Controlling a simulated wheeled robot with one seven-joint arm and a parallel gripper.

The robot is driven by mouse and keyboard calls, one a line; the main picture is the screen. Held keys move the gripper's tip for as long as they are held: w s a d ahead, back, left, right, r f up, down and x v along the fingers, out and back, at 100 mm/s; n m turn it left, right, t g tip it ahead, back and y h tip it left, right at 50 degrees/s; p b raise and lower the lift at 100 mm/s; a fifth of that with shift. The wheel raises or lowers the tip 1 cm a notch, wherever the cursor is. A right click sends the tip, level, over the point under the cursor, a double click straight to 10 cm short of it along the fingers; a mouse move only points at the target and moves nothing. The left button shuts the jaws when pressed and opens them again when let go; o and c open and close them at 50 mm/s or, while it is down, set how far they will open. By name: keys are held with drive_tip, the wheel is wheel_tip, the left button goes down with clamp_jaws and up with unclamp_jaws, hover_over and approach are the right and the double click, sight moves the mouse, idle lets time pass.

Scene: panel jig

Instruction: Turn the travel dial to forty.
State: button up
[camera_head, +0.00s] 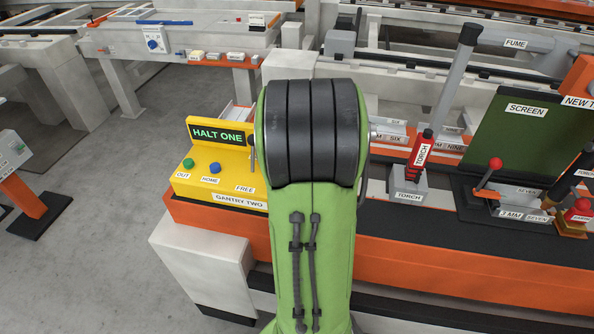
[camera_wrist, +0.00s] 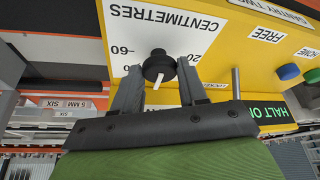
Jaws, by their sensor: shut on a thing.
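The travel dial (camera_wrist: 158,66) is a black round knob with a white pointer, on a white plate lettered CENTIMETRES (camera_wrist: 165,22). The wrist view shows the plate upside down, with 60 on the left and 20 on the right. The pointer points down in the picture and slightly left, on the side away from the lettering, between 60 and 20. No number shows at its tip; the gripper covers that part. My gripper (camera_wrist: 158,70) has one finger on each side of the knob and is shut on it. In the head view, my green arm hides the dial and gripper.
The yellow GANTRY TWO box (camera_head: 238,203) carries a HALT ONE display (camera_head: 216,134), a green button (camera_head: 188,163) and a blue button (camera_head: 215,168). A red-handled torch (camera_head: 422,150) and a dark green screen (camera_head: 527,130) stand to the right of my arm.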

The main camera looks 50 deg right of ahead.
drive_tip(key=o, duration=1)
drive_tip(key=shift+r, duration=0.1)
drive_tip(key=p+v, duration=0.5)
drive_tip(key=v, duration=1)
drive_tip(key=shift+r, duration=0.3)
